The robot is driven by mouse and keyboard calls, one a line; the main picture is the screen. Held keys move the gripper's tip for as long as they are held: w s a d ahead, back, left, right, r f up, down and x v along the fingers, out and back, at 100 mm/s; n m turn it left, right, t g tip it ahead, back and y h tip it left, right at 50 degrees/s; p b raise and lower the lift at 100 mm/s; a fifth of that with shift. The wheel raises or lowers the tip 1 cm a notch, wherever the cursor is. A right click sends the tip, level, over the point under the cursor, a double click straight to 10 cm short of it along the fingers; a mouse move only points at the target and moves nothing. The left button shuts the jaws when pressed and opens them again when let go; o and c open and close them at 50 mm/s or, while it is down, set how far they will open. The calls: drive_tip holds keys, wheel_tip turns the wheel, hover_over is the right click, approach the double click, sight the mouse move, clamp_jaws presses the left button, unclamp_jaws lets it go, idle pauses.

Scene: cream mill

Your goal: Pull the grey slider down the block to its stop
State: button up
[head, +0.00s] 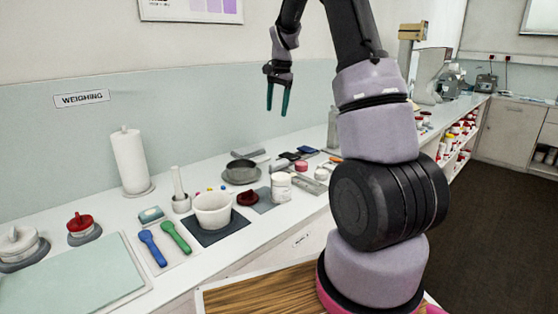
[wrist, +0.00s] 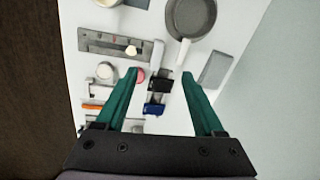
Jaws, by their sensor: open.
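My gripper (head: 277,102) is open and empty, its green fingers pointing down high above the bench. In the wrist view its fingertips (wrist: 160,73) are spread over the bench items, apart from all of them. A small grey piece with a black part (wrist: 160,84) shows between the fingers, with a blue piece (wrist: 153,109) below it. A flat grey plate with a pale knob (wrist: 95,41) lies to their left. I cannot tell for certain which of these is the slider and its block. In the head view the black and blue pieces (head: 306,150) look small.
A grey pan (wrist: 190,18) and a grey slab (wrist: 216,68) lie near the fingers in the wrist view. A white jar (head: 281,188), a white bowl (head: 212,212) and a paper roll (head: 130,160) stand on the bench. The wall runs behind.

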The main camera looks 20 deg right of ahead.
drive_tip(key=m+g, duration=0.2)
approach(279, 161)
drive_tip(key=shift+h, duration=0.4)
drive_tip(key=f, duration=0.9)
drive_tip(key=shift+s+a, duration=0.25)
drive_tip(key=shift+a, duration=0.15)
drive_tip(key=shift+r, duration=0.1)
drive_tip(key=shift+c, duration=0.3)
clamp_jaws()
